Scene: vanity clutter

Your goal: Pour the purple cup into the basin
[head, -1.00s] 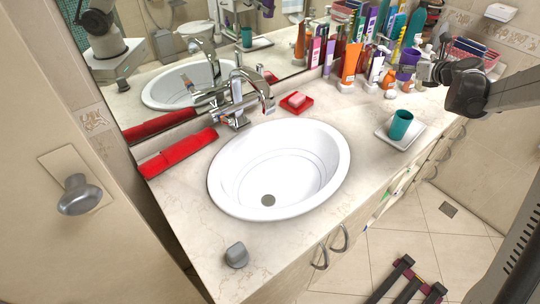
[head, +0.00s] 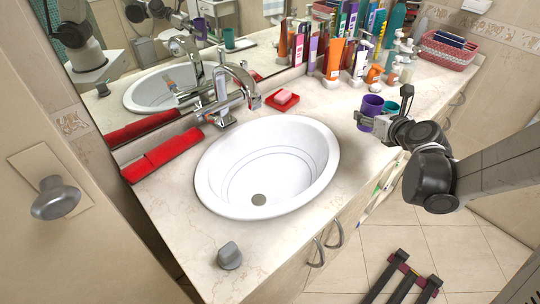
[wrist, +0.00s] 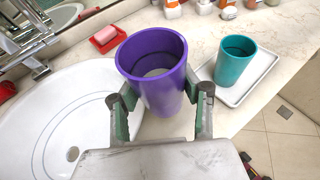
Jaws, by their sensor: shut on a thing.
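The purple cup (head: 371,106) is held upright, or nearly so, by my gripper (head: 368,122), above the counter to the right of the basin. In the wrist view the purple cup (wrist: 155,68) stands between the two fingers of my gripper (wrist: 160,112), which are shut on it. Its inside shows a pale patch low down; I cannot tell what it is. The white oval basin (head: 327,190) with a dark drain lies to the left of the cup. The basin (wrist: 95,85) also shows at the left of the wrist view.
A teal cup (wrist: 236,58) stands on a white tray (wrist: 268,62) right of the purple cup. A chrome faucet (head: 228,95) rises behind the basin. A red soap dish (head: 270,101) sits behind it. Several bottles and tubes (head: 335,60) crowd the back right.

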